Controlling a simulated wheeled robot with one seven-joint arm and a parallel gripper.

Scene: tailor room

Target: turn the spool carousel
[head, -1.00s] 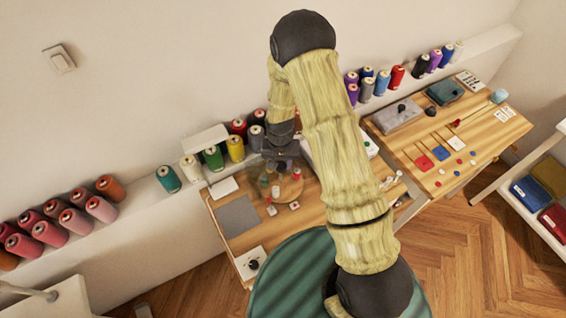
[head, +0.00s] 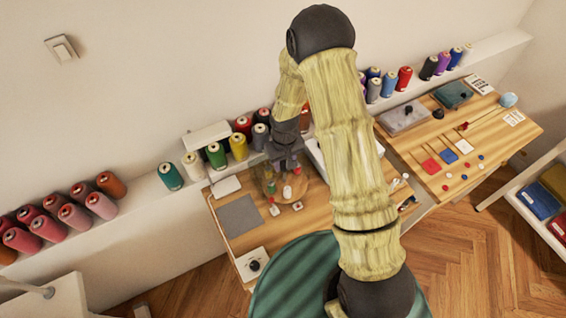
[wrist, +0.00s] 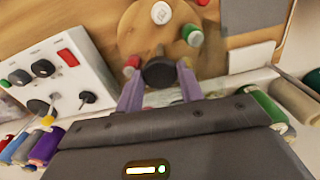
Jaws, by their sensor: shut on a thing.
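The spool carousel (head: 296,190) is a round wooden disc with small spools on it, at the back of the left desk. The wrist view shows the disc (wrist: 139,27) at the top, with a white spool (wrist: 161,12) and a green spool (wrist: 192,34) on it. A red spool (wrist: 132,62) is beside my left finger. My gripper (wrist: 159,82) is at the near part of the disc, its two purple fingers shut on a dark round knob (wrist: 158,72). In the head view my gripper (head: 284,166) is above the disc and partly hides it.
A white box with dark knobs and a red button (wrist: 68,57) stands close on the left in the wrist view. A grey mat (head: 240,214) lies left of the carousel. Large thread cones (head: 216,155) line the wall ledge behind. Small items lie in front of the disc.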

